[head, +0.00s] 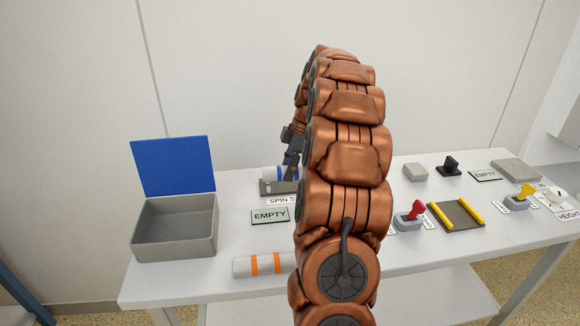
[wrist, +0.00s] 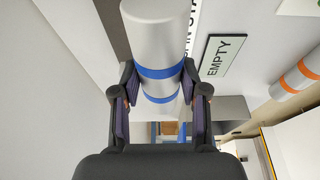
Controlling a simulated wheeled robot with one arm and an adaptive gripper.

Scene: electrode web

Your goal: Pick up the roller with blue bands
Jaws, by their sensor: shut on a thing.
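The roller with blue bands (wrist: 158,45) is a light grey cylinder with blue bands, running away from the camera between the fingers in the wrist view. In the head view the same roller (head: 270,173) shows at the back of the table, over a dark stand marked with a "SPIN S..." label; my arm hides part of it. My gripper (wrist: 160,98) is shut on the roller, one finger on each side near the blue bands. In the head view my gripper (head: 291,165) reaches down onto the roller. I cannot tell whether the roller still touches its stand (head: 268,188).
A grey box (head: 175,243) with a raised blue lid stands at left. A roller with orange bands (head: 262,264) lies near the front edge. An "EMPTY" sign (head: 270,216) lies between. Right of my arm are a red switch (head: 410,217) and a yellow-railed tray (head: 456,215).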

